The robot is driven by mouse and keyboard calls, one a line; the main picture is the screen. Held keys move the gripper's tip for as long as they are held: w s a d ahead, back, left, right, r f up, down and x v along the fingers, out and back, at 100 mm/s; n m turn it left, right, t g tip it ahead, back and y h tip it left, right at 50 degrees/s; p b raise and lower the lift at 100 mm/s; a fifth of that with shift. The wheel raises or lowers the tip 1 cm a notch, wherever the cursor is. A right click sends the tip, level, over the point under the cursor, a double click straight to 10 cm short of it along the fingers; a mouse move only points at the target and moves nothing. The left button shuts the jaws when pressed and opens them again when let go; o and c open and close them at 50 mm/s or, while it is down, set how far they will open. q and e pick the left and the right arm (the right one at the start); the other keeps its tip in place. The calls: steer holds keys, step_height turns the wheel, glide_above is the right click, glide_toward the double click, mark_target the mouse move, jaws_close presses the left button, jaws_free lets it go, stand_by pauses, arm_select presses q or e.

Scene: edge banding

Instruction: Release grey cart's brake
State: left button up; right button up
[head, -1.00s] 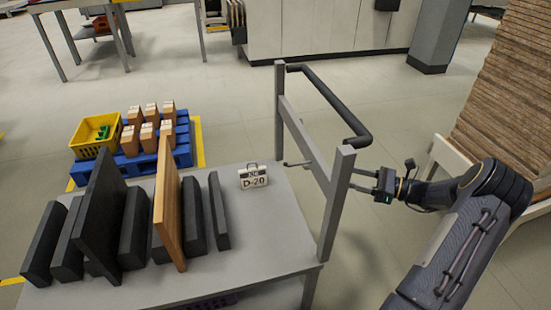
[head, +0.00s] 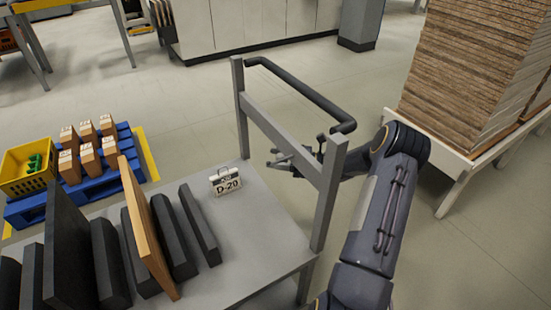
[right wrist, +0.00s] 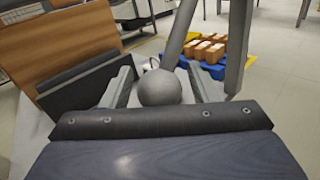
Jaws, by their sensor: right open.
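The grey cart (head: 258,232) stands in front of me with panels on its deck. Its grey end frame (head: 328,195) and dark push handle (head: 300,92) rise on the right. The brake shows in the right wrist view as a round grey knob (right wrist: 160,88), between the two fingers and close to the palm. My right gripper (head: 273,158) is open behind the end frame's crossbar, its fingers on either side of the knob. I cannot tell whether they touch it. The frame partly hides the gripper in the head view. My left gripper is not in view.
A blue pallet (head: 100,180) with boxes and a yellow basket (head: 28,168) lies left. Stacked boards (head: 470,75) stand right. Floor behind the cart is clear.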

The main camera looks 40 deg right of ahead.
steer(key=shift+w+a, duration=0.2)
